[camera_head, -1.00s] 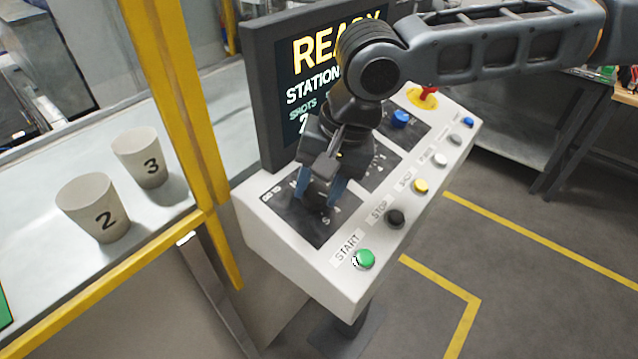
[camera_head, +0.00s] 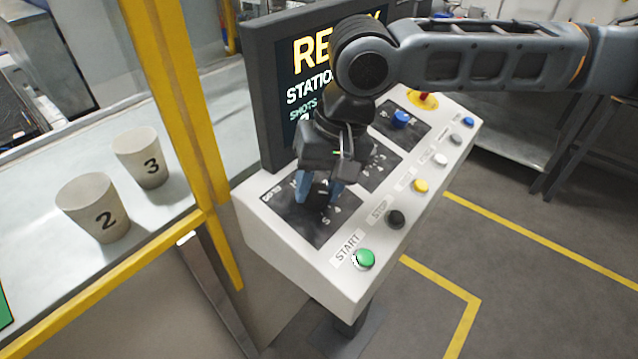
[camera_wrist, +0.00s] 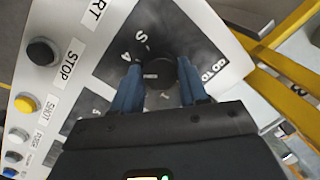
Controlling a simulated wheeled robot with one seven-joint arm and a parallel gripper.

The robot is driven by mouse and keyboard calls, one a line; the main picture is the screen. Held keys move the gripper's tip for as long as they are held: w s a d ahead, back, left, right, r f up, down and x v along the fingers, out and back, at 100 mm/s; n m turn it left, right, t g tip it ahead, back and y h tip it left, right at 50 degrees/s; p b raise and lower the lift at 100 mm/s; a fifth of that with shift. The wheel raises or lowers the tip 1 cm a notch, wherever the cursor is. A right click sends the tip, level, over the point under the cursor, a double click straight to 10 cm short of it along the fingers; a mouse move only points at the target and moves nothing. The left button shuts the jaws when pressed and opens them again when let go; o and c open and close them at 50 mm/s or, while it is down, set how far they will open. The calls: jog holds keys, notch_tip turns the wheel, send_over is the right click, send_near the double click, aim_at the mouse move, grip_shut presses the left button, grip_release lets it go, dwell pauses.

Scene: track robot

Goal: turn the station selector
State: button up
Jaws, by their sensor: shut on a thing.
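The station selector is a black knob (camera_wrist: 158,72) on a dark plate marked GO TO, with numbers around it, on the white control panel (camera_head: 300,258). In the head view the knob (camera_head: 318,190) is partly hidden by my gripper (camera_head: 318,194). My gripper comes down from above, with its blue fingers on either side of the knob. In the wrist view the fingers (camera_wrist: 158,88) flank the knob and are shut on it. The screen (camera_head: 300,85) behind shows READY and STATION, partly hidden by my arm.
A green START button (camera_head: 364,259), a black STOP button (camera_head: 396,218) and several other buttons line the panel's front edge. A red emergency button (camera_head: 425,97) is at the far end. Cups marked 2 (camera_head: 92,208) and 3 (camera_head: 141,157) stand left, beyond a yellow post (camera_head: 185,110).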

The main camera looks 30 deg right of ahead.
jog(key=n+h, duration=0.1)
jog(key=n, duration=0.6)
jog(key=shift+a, duration=0.1)
jog(key=n, duration=0.3)
jog(key=shift+n+g+h, duration=0.3)
jog(key=shift+n, duration=0.1)
jog(key=n+b, duration=0.1)
jog(key=n, duration=0.3)
jog(key=shift+h, duration=0.3)
jog(key=n+b, duration=0.1)
jog(key=n, duration=0.2)
jog(key=n+t+b, duration=0.1)
jog(key=n+b, duration=0.1)
jog(key=n, duration=0.1)
jog(key=shift+a+f+n+h, duration=0.1)
jog(key=shift+n+h, duration=0.2)
jog(key=shift+n, duration=0.1)
jog(key=n+b, duration=0.2)
jog(key=n, duration=0.3)
jog(key=shift+n+t+b, duration=0.3)
jog(key=shift+t+b, duration=0.05)
jog(key=shift+t, duration=0.05)
jog(key=o, duration=1.1)
jog(key=shift+c, duration=0.2)
